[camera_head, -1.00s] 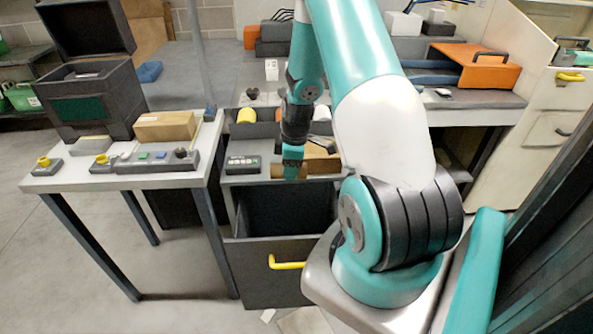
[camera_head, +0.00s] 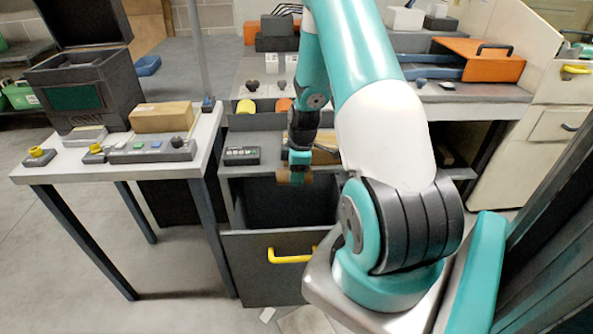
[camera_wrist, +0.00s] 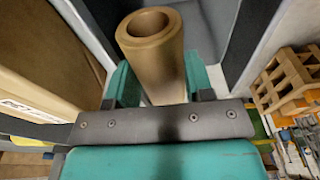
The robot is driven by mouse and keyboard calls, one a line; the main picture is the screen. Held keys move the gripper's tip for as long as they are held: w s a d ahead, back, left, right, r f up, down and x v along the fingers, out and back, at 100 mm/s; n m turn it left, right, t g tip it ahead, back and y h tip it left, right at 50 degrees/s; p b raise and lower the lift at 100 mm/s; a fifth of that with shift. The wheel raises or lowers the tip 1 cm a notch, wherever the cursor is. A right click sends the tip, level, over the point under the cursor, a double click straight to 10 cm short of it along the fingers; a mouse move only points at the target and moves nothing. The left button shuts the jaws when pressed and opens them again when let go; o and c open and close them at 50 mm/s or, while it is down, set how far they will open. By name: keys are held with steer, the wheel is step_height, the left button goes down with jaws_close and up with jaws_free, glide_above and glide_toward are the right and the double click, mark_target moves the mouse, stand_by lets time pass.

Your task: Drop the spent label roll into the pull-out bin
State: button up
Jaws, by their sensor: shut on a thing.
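My gripper (camera_head: 298,173) is shut on the spent label roll, a brown cardboard tube. The roll (camera_wrist: 150,50) stands out between the teal fingers in the wrist view, its hollow end facing the camera; it also shows in the head view (camera_head: 284,175). The pull-out bin (camera_head: 255,268) is a dark drawer with a yellow handle, pulled open under the counter. In the head view the roll appears over the bin's open top, near its rear part. How high it is above the bin I cannot tell exactly.
A brown carton (camera_head: 325,156) lies on the counter just behind my gripper, close to it in the wrist view. A black button box (camera_head: 242,155) sits left of it. A side table (camera_head: 60,167) with a dark open-lidded machine (camera_head: 88,88) stands left.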

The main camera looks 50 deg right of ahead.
steer(key=o, duration=1.4)
steer(key=r, duration=0.5)
steer(key=s+d+r, duration=0.1)
steer(key=r, duration=1.1)
steer(key=shift+s+d+r+b, duration=0.15)
steer(key=shift+s+d+b, duration=0.1)
steer(key=shift+b, duration=0.15)
steer(key=shift+a, duration=0.1)
steer(key=w+a+r+y, duration=0.1)
steer(key=a+r, duration=0.2)
steer(key=a, duration=0.8)
steer(key=w+a+r, duration=0.1)
steer(key=a+r, duration=0.2)
steer(key=a, duration=0.8)
steer(key=s+a+r, duration=0.1)
steer(key=s+a, duration=0.4)
steer(key=a, duration=0.1)
steer(key=s+a+r+y, duration=0.1)
steer(key=s+a, duration=0.4)
steer(key=s+a+r+m+g+y, duration=0.1)
steer(key=s+a, duration=0.4)
steer(key=a, duration=0.1)
steer(key=shift+s+a+r, duration=0.2)
steer(key=shift+a+r, duration=0.05)
steer(key=shift+a, duration=0.1)
